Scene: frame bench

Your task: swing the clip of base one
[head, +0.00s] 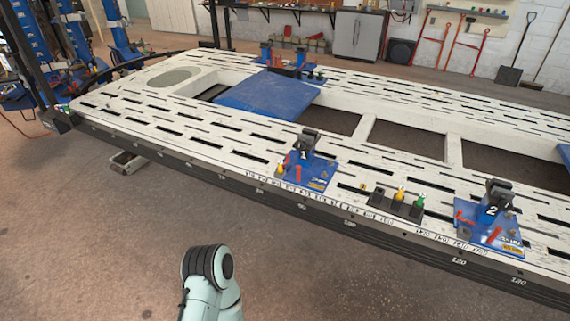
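Base one (318,172) is a blue plate on the near rail of the white slotted bench. Neither gripper is in view. Only a pale green and black link of one of my arms shows at the bottom, apart from the bench.
A similar blue base marked "2" (490,226) stands further right on the near rail. Between them is a dark holder (394,205) with yellow- and green-topped pieces. The bench (215,133) has large openings behind the rail. The floor in front is mostly clear.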

